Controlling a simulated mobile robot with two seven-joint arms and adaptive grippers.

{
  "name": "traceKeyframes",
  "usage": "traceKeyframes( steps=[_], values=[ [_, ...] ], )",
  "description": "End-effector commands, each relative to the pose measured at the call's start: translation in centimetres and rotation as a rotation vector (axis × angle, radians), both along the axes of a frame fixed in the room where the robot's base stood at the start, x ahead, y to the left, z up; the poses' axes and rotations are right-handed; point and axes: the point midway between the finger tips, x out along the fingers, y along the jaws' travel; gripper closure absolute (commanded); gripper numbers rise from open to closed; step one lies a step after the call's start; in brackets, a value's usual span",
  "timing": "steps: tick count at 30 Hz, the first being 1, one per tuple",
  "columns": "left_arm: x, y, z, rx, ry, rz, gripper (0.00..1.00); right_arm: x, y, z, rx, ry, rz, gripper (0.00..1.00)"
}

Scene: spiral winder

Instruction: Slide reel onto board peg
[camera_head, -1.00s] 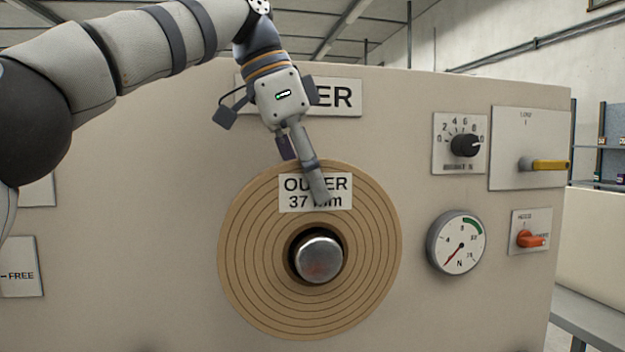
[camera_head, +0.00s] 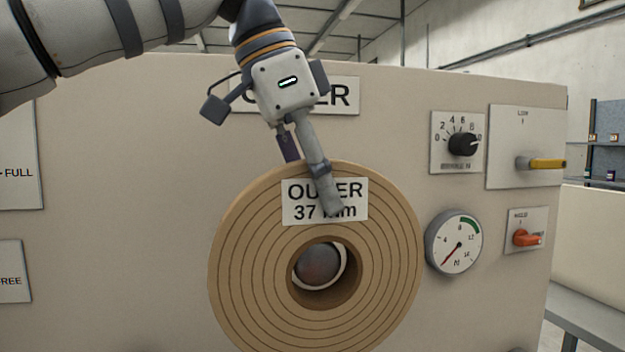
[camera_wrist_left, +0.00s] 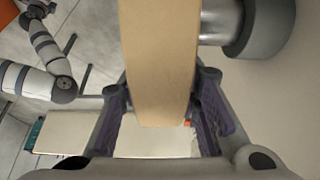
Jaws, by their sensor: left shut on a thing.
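The tan reel (camera_head: 245,250), ringed and labelled "OUTER 37 mm", faces me in the head view. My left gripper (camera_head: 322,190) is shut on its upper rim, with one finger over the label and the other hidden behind. The board peg (camera_head: 319,264), a round metal stub, shows recessed inside the reel's hole, slightly off its centre. In the left wrist view the reel (camera_wrist_left: 160,60) stands edge-on between the fingers (camera_wrist_left: 162,110). The metal peg (camera_wrist_left: 214,22) spans from its dark collar (camera_wrist_left: 262,28) to the reel's back face. A wide gap separates reel and board.
The beige board (camera_head: 120,220) carries a black knob (camera_head: 464,144), a yellow lever (camera_head: 547,164), a gauge (camera_head: 455,245) and an orange switch (camera_head: 527,238) right of the reel. A "FULL" plate (camera_head: 18,170) is at left.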

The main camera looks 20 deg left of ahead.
Motion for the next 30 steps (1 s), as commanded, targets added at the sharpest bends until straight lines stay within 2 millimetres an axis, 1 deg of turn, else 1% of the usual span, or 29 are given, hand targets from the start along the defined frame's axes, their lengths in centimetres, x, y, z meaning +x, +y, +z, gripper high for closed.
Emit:
traceKeyframes(
  steps=[1,5,18,19,22,30],
  values=[
    [-0.6,-0.4,0.3,-0.004,-0.007,-0.004,1.00,0.0,0.0,0.0,0.000,-0.002,0.000,0.60],
    [-1.9,-1.2,0.3,-0.004,-0.006,-0.002,1.00,0.0,0.0,0.0,0.000,-0.001,0.000,0.60],
    [-6.1,-4.2,0.0,-0.003,-0.002,-0.002,1.00,-1.2,0.0,-1.1,0.000,0.047,-0.001,0.60],
    [-6.6,-4.3,0.6,-0.002,-0.010,0.000,1.00,-0.6,0.0,-0.6,0.000,0.024,0.000,0.60],
    [-7.7,-4.9,1.3,-0.003,-0.019,-0.001,1.00,0.4,0.0,0.3,0.000,-0.015,0.000,0.60],
    [-8.4,-5.7,1.2,-0.003,-0.004,0.001,1.00,0.0,0.0,0.0,0.000,-0.001,0.000,0.60]
  ],
)
